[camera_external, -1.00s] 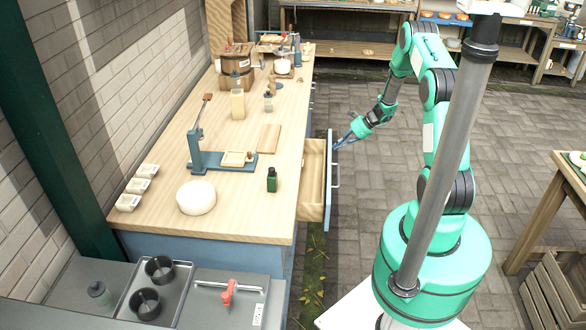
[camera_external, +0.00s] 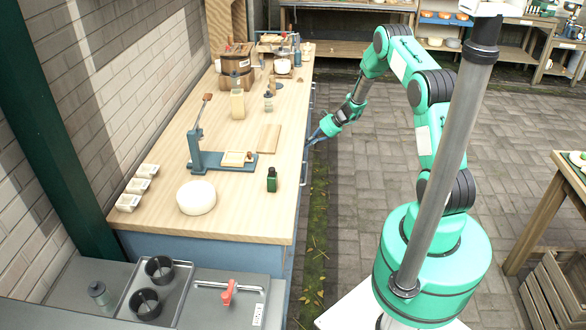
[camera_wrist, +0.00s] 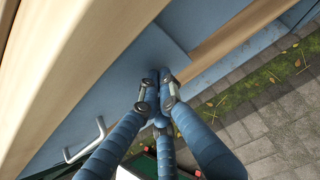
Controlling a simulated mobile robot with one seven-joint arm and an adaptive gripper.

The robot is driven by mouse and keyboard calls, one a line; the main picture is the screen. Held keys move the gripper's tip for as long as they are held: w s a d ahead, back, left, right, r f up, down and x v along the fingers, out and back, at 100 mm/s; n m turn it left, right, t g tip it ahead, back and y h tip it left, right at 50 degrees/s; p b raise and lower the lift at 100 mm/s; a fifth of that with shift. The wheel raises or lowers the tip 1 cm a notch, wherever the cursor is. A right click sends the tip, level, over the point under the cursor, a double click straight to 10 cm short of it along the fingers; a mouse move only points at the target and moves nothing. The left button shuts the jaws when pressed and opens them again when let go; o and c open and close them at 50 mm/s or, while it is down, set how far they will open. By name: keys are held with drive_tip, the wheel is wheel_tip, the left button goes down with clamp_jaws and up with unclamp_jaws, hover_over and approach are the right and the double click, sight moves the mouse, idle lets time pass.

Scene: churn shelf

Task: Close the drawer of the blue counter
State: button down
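The blue counter (camera_external: 262,251) has a wooden top and runs along the left wall. Its drawer front (camera_wrist: 115,98) is a blue panel, flush or nearly flush with the counter's side; no open drawer interior shows in the external view. The drawer's handle (camera_external: 304,170) is a grey bar, also in the wrist view (camera_wrist: 86,143). My gripper (camera_external: 311,141) is at the drawer front, just below the counter top's edge. In the wrist view its blue fingertips (camera_wrist: 161,76) are together, against or very near the panel, away from the handle, with nothing between them.
A wooden strip (camera_wrist: 225,42) runs beside the blue panel. The paved floor (camera_external: 390,150) right of the counter is clear.

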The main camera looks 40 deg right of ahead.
drive_tip(key=shift+r, duration=0.1)
drive_tip(key=s+d+f+p+v, duration=0.1)
drive_tip(key=f+p+v, duration=0.1)
drive_tip(key=v, duration=1)
drive_tip(key=shift+s+d+r, duration=0.25)
drive_tip(key=shift+s+d, duration=0.15)
idle(0.4)
